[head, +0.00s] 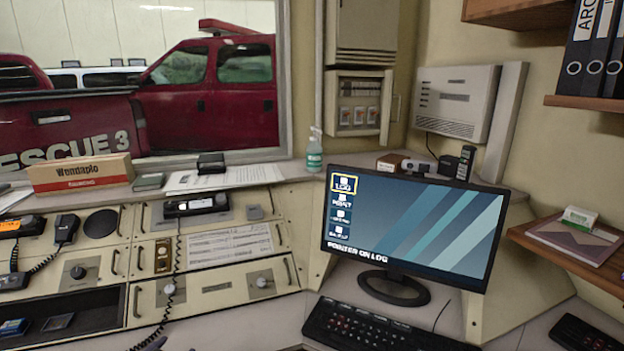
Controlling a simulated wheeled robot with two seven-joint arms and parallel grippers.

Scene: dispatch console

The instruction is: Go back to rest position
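Neither of my grippers can be made out in the head view. A small dark purplish shape (155,344) shows at the bottom edge, left of centre, too cut off to identify. The dispatch console (205,289) fills the lower left, with drawers, knobs and a coiled cord hanging down its front. A monitor (430,225) stands on the desk at right of centre; its screen reads "POINTER ON LOG", with the LOG icon outlined in yellow. A black keyboard (385,328) lies in front of it.
A Wendaplo box (80,174), papers (225,178) and a green-labelled bottle (314,152) stand along the window ledge. A handset (66,229) sits at left. A wooden shelf (560,252) juts out at right, holding a pad. Bare desk (255,328) lies left of the keyboard.

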